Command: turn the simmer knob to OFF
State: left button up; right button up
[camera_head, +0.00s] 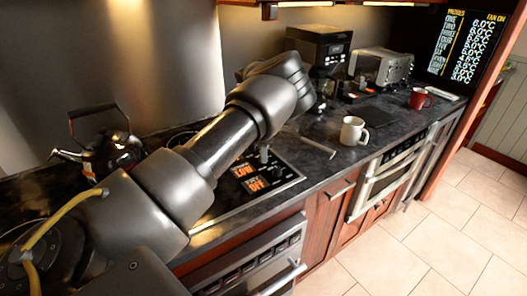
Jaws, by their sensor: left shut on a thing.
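The cooktop control panel (283,180) lies on the dark counter in the middle. It has small orange-lit displays; one reads LOW (243,171) and another reads OFF (256,184). The simmer knob (264,155), small and grey, stands just behind these displays. My left arm comes in from the lower left and bends down at the wrist. My left gripper (267,148) is largely hidden behind my forearm; it is shut at the knob. The exact finger contact and the knob's pointer are too small to make out. My right gripper is not in view.
A black kettle (112,152) stands at the left on the cooktop. A white mug (353,131) and a red mug (419,98) stand right of the panel. A coffee maker (322,48) and a toaster oven (381,67) stand behind. An oven handle (283,280) sticks out below the counter.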

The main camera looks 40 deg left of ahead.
pick_arm(q)
jog(key=n, duration=0.4)
jog(key=shift+n+p, duration=0.3)
jog(key=shift+n, duration=2)
jog(key=o, duration=1)
jog(key=shift+r+b, duration=0.65)
jog(key=shift+r, duration=4.75)
